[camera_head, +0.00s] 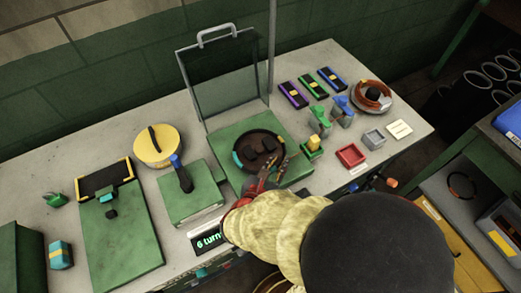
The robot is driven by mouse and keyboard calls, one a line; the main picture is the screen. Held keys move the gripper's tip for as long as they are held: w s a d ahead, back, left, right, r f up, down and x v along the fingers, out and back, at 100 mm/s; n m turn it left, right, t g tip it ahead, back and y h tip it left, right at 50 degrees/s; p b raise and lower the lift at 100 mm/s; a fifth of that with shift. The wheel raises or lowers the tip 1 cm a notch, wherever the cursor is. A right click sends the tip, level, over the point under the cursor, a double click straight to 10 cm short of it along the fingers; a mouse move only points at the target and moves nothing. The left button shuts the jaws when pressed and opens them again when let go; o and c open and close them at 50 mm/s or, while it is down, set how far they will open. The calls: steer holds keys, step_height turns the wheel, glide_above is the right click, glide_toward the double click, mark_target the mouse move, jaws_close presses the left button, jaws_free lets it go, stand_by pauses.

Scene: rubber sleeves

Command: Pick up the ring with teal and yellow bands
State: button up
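A dark brown ring (240,147) lies on the green block (222,136) whose hinged clear lid (222,78) stands raised. A teal band shows on the ring's left side. A yellow band cannot be made out; my gripper covers part of the near right side. Dark lumps sit inside the ring. My gripper (279,161) is at the ring's near right edge, its dark fingers spread apart. I cannot tell whether they touch the ring.
The raised lid and a thin upright post (272,60) stand behind the ring. A green box with a blue-topped lever (181,177) is at left. Small green and blue pieces, a red tray (351,156) and a grey tray (374,138) are at right.

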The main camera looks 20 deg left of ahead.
mark_target(285, 154)
steer(key=b+x, duration=0.1)
steer(key=x, duration=0.3)
steer(key=shift+w+d, duration=0.1)
steer(key=shift+c, duration=0.5)
steer(key=c, duration=0.4)
jaws_close()
